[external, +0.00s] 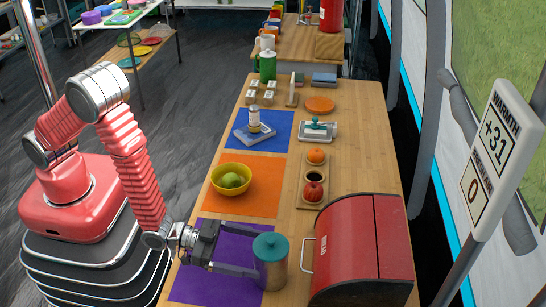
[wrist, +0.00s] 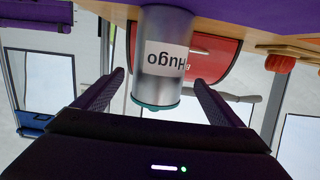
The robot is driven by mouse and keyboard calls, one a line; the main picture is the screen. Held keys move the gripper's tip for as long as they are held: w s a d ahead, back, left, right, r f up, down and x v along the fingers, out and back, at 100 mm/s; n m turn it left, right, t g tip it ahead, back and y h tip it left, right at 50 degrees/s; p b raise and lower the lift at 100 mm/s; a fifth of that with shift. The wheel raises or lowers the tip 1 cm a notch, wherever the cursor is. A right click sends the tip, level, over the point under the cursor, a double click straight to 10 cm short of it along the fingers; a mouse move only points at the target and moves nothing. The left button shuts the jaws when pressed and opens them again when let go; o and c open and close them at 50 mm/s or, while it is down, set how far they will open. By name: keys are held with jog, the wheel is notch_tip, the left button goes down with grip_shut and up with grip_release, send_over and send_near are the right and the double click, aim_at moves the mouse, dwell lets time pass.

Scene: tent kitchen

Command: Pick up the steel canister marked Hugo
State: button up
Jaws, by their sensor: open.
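The steel canister (external: 271,268) stands upright at the right edge of the purple mat (external: 190,285), with a teal lid on top. In the wrist view the canister (wrist: 165,80) appears upside down, and its white label reads Hugo. My gripper (external: 257,270) is level with the canister and reaches in from the left. In the wrist view my gripper (wrist: 160,80) has its fingers apart, one on each side of the canister, with visible gaps. The canister stands on its base; its far side is hidden.
A red bread bin (external: 345,245) with a metal handle stands close to the right of the canister. A yellow bowl (external: 230,179) with a green fruit sits on the orange mat behind. A wooden tray (external: 307,192) holds fruit. A sign on a post stands at the right.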

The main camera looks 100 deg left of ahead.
aim_at(271, 240)
jog(key=shift+w+d+f, duration=0.1)
jog(key=shift+w+f, duration=0.05)
jog(key=shift+w, duration=1.15)
jog(key=shift+w+f, duration=0.15)
jog(key=shift+w, duration=1.15)
jog(key=c, duration=1.9)
jog(key=shift+r, duration=0.15)
jog(key=shift+r, duration=4.9)
